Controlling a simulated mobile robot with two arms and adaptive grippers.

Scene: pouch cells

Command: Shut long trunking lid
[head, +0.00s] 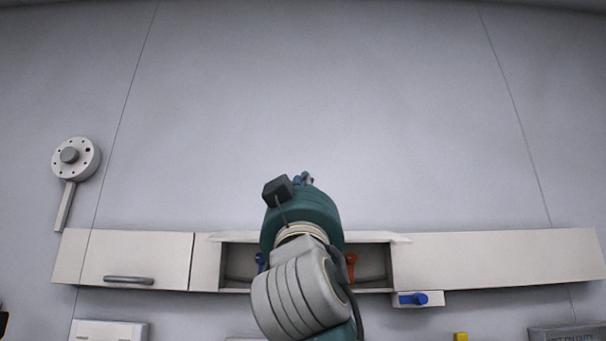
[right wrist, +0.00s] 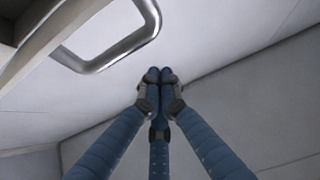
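The long trunking (head: 490,259) runs along the wall. Its middle section is open, and a pale lid (head: 385,237) sticks out along the top edge of the opening, seen nearly edge-on. My right gripper (head: 303,179) is above this lid, mostly hidden behind my own wrist. In the right wrist view its blue fingers (right wrist: 160,75) are together at the tips with nothing between them. A bent metal handle (right wrist: 125,50) on a pale surface is just beyond them, to the upper left; I cannot tell whether the fingertips touch that surface. My left gripper is not in view.
A blue item (head: 261,260) and an orange-red item (head: 351,264) show inside the opening. A closed cover with a handle (head: 128,280) is at left. A small box with a blue knob (head: 418,299) hangs below. A round wall lever (head: 76,157) is far left. The wall above is clear.

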